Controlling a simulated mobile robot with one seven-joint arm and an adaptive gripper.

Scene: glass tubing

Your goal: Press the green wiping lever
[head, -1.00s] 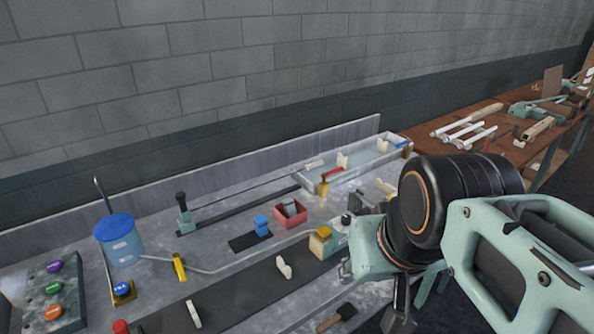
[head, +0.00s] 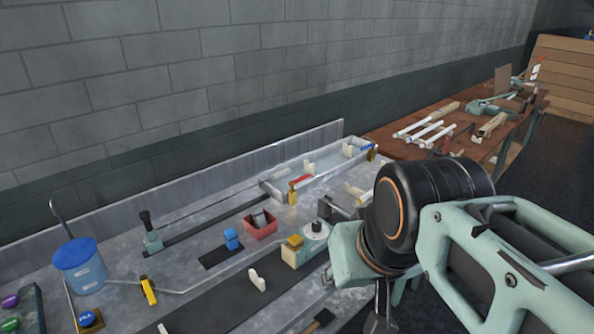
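No part labelled as a wiping lever can be made out. A green knob (head: 10,325) shows at the lower left corner, cut by the frame edge, below a purple knob (head: 10,301) on a dark panel (head: 33,312). A pale green base with a black upright handle (head: 148,232) stands at the back left of the bench. My gripper (head: 382,314) is at the bottom, right of centre, mostly hidden by my arm and cut by the frame edge. It is far to the right of the green knob, and its opening cannot be judged.
The metal bench (head: 190,275) holds a blue-lidded bucket (head: 80,266), a yellow clip (head: 148,290), a red box (head: 261,225), a yellow-topped pale green block (head: 294,250) and a long tray (head: 330,174). A wooden table (head: 400,148) with tools stands beyond. Dark floor is at right.

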